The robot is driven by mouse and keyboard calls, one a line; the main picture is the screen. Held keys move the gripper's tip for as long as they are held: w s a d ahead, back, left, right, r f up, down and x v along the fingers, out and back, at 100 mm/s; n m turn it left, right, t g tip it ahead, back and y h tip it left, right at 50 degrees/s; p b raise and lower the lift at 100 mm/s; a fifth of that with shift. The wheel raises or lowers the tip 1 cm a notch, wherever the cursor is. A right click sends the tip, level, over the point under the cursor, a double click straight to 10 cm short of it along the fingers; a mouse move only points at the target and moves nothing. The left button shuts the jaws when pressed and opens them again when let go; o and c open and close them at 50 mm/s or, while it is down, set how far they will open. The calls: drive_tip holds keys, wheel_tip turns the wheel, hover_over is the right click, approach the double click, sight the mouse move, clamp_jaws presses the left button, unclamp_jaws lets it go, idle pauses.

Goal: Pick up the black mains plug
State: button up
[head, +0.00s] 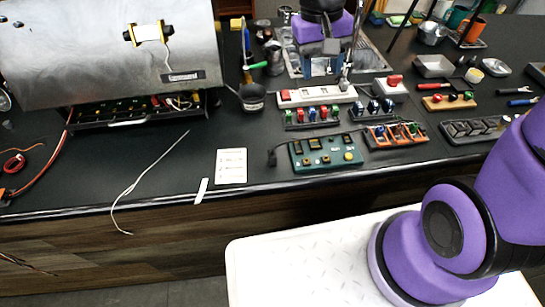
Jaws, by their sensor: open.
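My gripper (322,72) is at the top middle of the head view, below a purple wrist. It points down over a metal tray on the dark bench, with its two fingers apart and nothing seen between them. A small black piece (271,157), which looks like the black mains plug, lies at the left end of the green board (327,152). A short dark lead seems to run from it toward the board. My gripper is well behind it and apart from it. The piece is too small to show its pins.
A large metal brewer housing (110,50) fills the left back. Power strip (318,95), racks of coloured parts and a white card (231,166) crowd the middle. A black cup (252,97) stands left of the strip. Bare bench shows around the loose white wire (150,168).

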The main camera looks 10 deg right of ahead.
sight(272, 152)
drive_tip(key=a+f+g+y, duration=0.1)
drive_tip(key=a+f+g, duration=0.2)
drive_tip(key=a+f, duration=0.75)
drive_tip(key=shift+w+x, duration=0.15)
drive_tip(key=shift+x, duration=2.7)
drive_tip(key=shift+w+x, duration=0.15)
drive_tip(key=shift+x, duration=2.7)
drive_tip(key=shift+d, duration=0.1)
clamp_jaws()
